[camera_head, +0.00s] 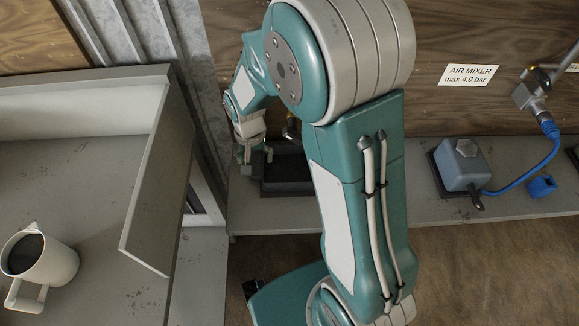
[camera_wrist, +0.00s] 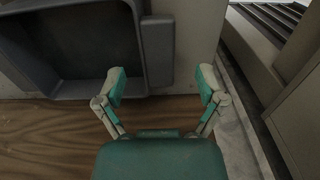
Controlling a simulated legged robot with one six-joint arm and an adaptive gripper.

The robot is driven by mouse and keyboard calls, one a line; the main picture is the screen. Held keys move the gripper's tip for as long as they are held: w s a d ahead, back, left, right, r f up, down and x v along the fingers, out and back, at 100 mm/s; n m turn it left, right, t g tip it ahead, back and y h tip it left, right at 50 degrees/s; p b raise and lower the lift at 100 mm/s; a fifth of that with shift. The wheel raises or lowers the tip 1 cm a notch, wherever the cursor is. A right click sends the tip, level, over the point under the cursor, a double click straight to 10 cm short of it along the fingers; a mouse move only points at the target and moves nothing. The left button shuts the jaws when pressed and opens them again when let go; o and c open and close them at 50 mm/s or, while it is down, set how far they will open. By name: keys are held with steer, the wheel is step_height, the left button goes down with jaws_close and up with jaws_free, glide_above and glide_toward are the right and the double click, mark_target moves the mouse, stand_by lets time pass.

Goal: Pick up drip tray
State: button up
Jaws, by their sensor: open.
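The drip tray (camera_head: 288,188) is a dark grey, shallow open box on the grey shelf, partly hidden behind my arm in the head view. In the wrist view the tray (camera_wrist: 70,88) fills the upper left, with a block-like grip (camera_wrist: 158,55) on its right side. My gripper (camera_wrist: 161,84) is open and empty. Its left finger overlaps the tray's right end in the picture, and its right finger lies over the bare shelf, so the grip appears between them. I cannot tell the height gap. In the head view my gripper (camera_head: 250,158) is at the tray's left end.
A grey upright panel (camera_head: 160,180) and corrugated metal (camera_head: 150,35) stand left of the tray. A white jug (camera_head: 40,268) stands on the left surface. A blue-grey box (camera_head: 461,165) with a blue cable sits on the shelf to the right. A wooden wall rises behind.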

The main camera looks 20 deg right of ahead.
mark_target(256, 164)
step_height(256, 164, down, 4)
steer(key=shift+w+d+r, duration=0.1)
jaws_close()
stand_by(0.4)
